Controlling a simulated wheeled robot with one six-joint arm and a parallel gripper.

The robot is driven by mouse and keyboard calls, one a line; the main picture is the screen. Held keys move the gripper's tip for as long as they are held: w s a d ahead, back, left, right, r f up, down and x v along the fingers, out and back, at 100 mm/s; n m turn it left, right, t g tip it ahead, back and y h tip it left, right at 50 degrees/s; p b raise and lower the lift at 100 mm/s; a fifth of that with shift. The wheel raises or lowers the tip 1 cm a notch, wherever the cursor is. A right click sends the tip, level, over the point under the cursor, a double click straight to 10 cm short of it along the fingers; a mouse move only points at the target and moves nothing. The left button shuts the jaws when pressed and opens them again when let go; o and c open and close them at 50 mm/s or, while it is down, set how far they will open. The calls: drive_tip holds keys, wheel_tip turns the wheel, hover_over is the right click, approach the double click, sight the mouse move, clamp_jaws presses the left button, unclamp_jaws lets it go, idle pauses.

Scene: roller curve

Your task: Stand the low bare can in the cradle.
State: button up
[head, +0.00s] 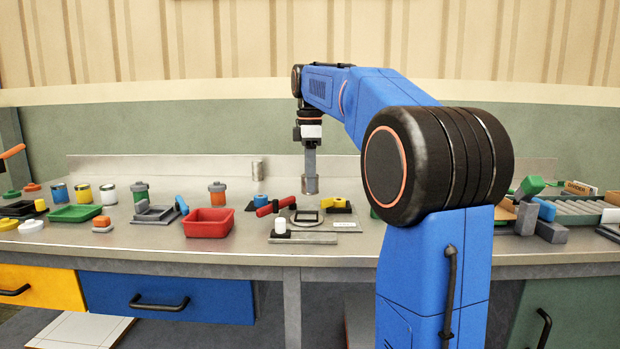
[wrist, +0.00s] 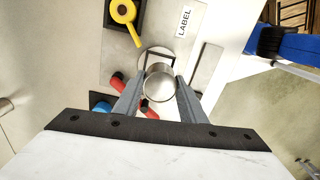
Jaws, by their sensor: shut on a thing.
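My gripper (head: 310,176) points straight down over the bench and is shut on a low bare metal can (wrist: 160,84). The can also shows in the head view (head: 310,186), upright between the fingers and clear of the bench. A square dark frame, which looks like the cradle (head: 307,218), sits on a flat plate below the can and nearer the front edge. In the wrist view the square frame (wrist: 158,54) shows just beyond the can, which hides part of it.
A red tray (head: 208,223) is to the left. Another bare can (head: 257,170) stands at the back.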

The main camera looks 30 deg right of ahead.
drive_tip(key=shift+w+a+f, duration=0.2)
drive_tip(key=shift+w+a, duration=0.1)
drive_tip(key=shift+w, duration=0.1)
drive_tip(key=shift+f, duration=2.3)
drive_tip(key=shift+f, duration=1.1)
idle(0.4)
drive_tip(key=o, duration=1.6)
drive_tip(key=shift+r, duration=4.5)
